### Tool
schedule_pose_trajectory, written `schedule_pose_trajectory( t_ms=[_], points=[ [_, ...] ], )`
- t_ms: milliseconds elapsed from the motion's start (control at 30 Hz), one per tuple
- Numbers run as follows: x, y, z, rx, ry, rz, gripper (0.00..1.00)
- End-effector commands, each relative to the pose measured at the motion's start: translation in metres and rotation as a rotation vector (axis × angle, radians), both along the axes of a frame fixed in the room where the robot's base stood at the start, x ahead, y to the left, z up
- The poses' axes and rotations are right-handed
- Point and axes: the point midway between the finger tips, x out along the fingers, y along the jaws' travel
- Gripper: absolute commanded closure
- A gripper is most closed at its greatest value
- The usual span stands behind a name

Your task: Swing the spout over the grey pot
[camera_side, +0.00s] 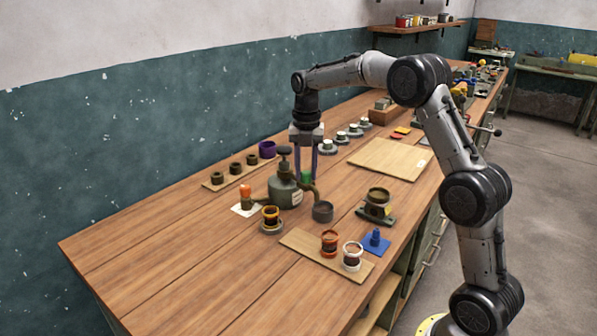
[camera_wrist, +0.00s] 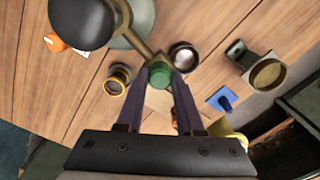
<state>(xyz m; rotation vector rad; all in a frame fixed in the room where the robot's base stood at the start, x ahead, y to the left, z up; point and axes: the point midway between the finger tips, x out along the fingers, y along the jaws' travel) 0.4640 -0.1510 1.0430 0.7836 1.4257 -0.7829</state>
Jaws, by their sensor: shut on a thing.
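A green dispenser (camera_side: 284,191) with a dark pump top stands on the bench; its rounded body shows in the wrist view (camera_wrist: 130,38). An olive spout (camera_side: 315,192) reaches from it toward the right, with a green knob (camera_wrist: 160,77) on it. My gripper (camera_side: 305,176) points down and is shut on the green knob. The grey pot (camera_side: 322,211) stands upright just right of the dispenser, close by the spout's end. It also shows in the wrist view (camera_wrist: 183,56). I cannot tell whether the spout's tip is exactly over its mouth.
A yellow-rimmed pot (camera_side: 270,216) and an orange-topped item (camera_side: 246,193) stand left of the grey pot. A dark cup on a stand (camera_side: 378,203), a blue piece (camera_side: 376,240) and a board (camera_side: 300,243) with two cups lie right and in front. The front-left bench is clear.

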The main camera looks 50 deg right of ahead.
Motion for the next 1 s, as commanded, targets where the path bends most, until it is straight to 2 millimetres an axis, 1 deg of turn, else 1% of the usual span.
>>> schedule_pose_trajectory(
  t_ms=[33,200,400,967,1000],
  points=[
    [-0.001,-0.004,0.001,-0.001,-0.002,0.029,1.00],
    [-0.001,-0.013,0.002,-0.002,-0.003,0.130,1.00],
    [-0.002,-0.019,0.002,-0.003,-0.003,0.202,1.00],
    [-0.002,-0.023,0.002,-0.006,-0.004,0.235,1.00],
    [-0.002,-0.023,0.002,-0.006,-0.004,0.235,0.62]
  ],
)
